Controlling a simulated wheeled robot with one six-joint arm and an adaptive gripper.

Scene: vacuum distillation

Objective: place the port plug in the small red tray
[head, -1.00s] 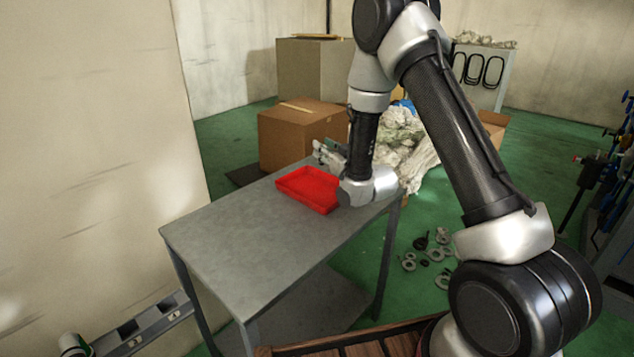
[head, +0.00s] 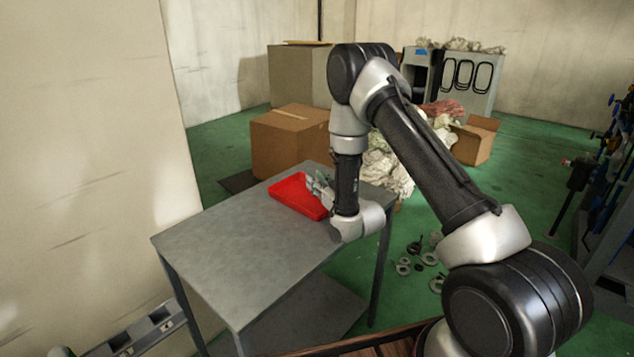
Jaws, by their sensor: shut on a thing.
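The small red tray (head: 290,196) lies on the far end of the grey metal table. My gripper (head: 316,186) is at the tray's right side, just over its rim, with my wrist to the right of it. The jaws are small in the view and partly hidden by my arm. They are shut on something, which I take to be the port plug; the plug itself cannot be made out. Whether it touches the tray cannot be told.
The grey table (head: 222,255) is bare in front of the tray. A cardboard box (head: 285,142) stands on the floor behind it. A heap of pale cloth (head: 388,172) and several metal rings (head: 405,266) lie to the right. A wall (head: 90,180) is close on the left.

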